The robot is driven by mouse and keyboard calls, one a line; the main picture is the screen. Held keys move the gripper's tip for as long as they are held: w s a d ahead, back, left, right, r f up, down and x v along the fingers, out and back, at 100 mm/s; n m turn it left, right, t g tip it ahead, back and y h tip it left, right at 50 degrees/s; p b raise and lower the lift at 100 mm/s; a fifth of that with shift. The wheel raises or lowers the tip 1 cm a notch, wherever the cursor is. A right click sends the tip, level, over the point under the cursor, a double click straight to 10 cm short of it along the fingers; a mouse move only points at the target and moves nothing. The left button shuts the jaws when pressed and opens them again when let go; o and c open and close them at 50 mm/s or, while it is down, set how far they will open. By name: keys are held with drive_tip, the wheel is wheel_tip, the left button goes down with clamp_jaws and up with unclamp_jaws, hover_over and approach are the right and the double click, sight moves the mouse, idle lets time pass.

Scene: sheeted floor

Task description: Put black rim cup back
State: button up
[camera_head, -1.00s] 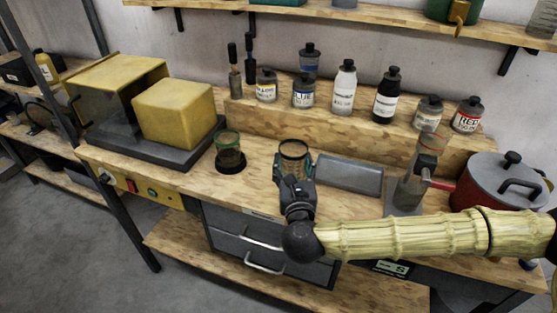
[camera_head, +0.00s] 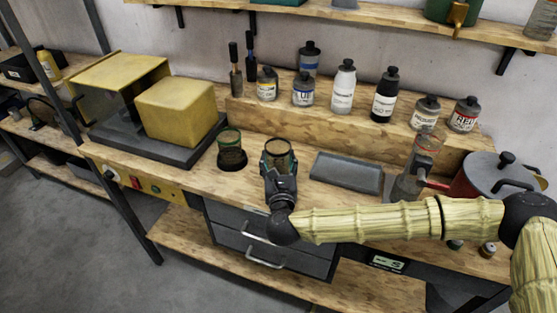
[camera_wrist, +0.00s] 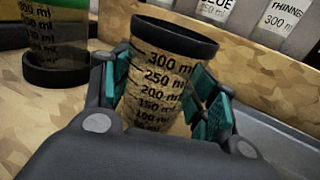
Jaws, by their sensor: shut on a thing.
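The black rim cup (camera_head: 279,149) is a clear measuring cup with black millilitre marks. In the wrist view, the same cup (camera_wrist: 165,62) stands between teal finger pads, leaning slightly, with its black rim at the top. My gripper (camera_head: 277,162) is shut on its sides; the wrist view shows my gripper (camera_wrist: 162,95) from behind. The cup's bottom is hidden, so I cannot tell whether it touches the bench. A green rim cup (camera_head: 230,150) is to the left, apart from my gripper, with a black round base or ring (camera_wrist: 62,80) around its bottom.
A grey tray (camera_head: 346,172) lies right of my gripper, with a stand (camera_head: 408,182) and a red pot (camera_head: 480,180) beyond. Several bottles (camera_head: 343,88) line the raised wooden step behind. A yellow block-shaped machine (camera_head: 172,110) is at left. Bare bench lies in front of the green rim cup.

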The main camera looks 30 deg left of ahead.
drive_tip(key=shift+f, duration=0.25)
drive_tip(key=o, duration=1.1)
drive_tip(key=shift+r, duration=0.1)
drive_tip(key=shift+r, duration=0.25)
drive_tip(key=b+v, duration=0.3)
drive_tip(key=v, duration=0.9)
drive_tip(key=shift+d, duration=0.1)
drive_tip(key=shift+f, duration=0.1)
